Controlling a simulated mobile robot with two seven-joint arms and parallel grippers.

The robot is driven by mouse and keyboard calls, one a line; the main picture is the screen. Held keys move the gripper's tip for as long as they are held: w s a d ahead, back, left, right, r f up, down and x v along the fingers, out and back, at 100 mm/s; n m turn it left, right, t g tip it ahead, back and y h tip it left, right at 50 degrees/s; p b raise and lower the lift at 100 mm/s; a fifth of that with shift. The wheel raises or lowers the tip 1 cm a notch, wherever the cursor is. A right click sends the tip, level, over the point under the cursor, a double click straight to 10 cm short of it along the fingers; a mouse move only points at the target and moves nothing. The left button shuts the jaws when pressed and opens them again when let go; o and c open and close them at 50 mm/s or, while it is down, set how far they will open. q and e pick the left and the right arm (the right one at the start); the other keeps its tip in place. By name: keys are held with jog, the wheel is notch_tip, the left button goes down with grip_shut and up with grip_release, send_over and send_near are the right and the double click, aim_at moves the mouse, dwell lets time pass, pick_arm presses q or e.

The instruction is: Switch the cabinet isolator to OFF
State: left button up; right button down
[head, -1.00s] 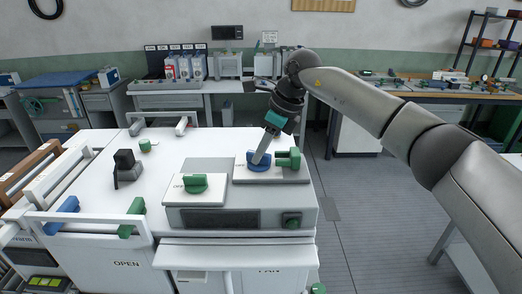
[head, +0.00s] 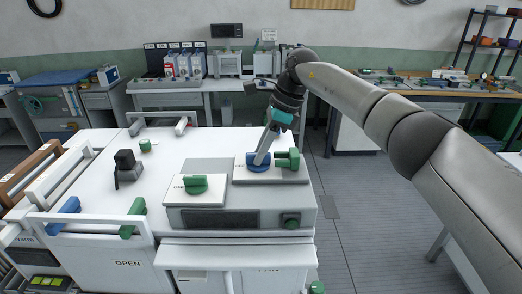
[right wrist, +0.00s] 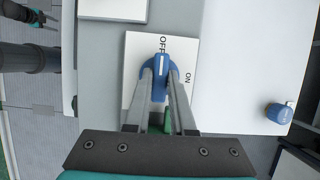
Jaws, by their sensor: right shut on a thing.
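My right gripper (head: 262,157) is shut on the blue knob from above. In the right wrist view both fingers hold the blue knob (right wrist: 161,73). Its white mark lies in line with the OFF label on the white plate (right wrist: 134,72); ON is printed to the right. The green knob is mostly hidden behind the fingers there.
A green knob on a lower white plate (head: 213,199) stands left of the blue one. A black switch (head: 126,166) and a small green knob (head: 146,145) are farther left. Another blue knob (right wrist: 280,112) shows at the right in the wrist view. Rails and handles line the cabinet's left side.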

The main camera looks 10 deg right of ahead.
jog(key=shift+r, duration=0.1)
jog(key=c, duration=0.8)
grip_release()
jog(key=shift+o, duration=0.2)
jog(key=shift+d+r, duration=0.15)
jog(key=shift+r, duration=0.15)
jog(key=v, duration=1.4)
jog(key=shift+r, duration=0.25)
jog(key=shift+d, duration=0.1)
